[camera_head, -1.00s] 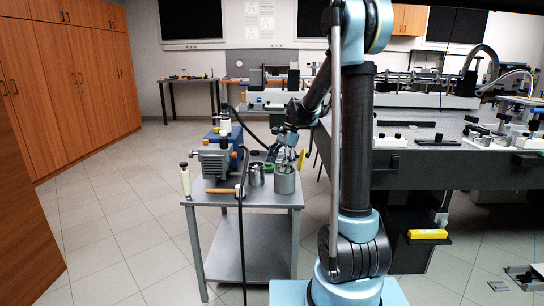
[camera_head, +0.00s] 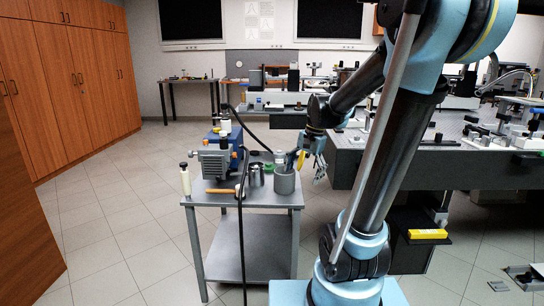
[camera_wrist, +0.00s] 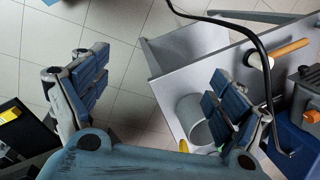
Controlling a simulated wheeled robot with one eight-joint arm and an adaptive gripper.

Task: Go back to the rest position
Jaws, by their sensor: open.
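My gripper (camera_head: 308,166) is open and empty in the head view, just right of the grey cup and beyond the cart's right edge. In the wrist view its blue padded fingers (camera_wrist: 158,98) are spread wide, with floor tiles showing between them. The grey cup (camera_head: 284,182) stands on the cart's top near its right corner. It also shows in the wrist view (camera_wrist: 190,108), partly hidden by the right finger. My arm leans to the right, with its forearm reaching back down to the left.
The optical table (camera_head: 366,170) stands at the right. Floor at the left, before the wooden cabinets (camera_head: 75,80), is clear.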

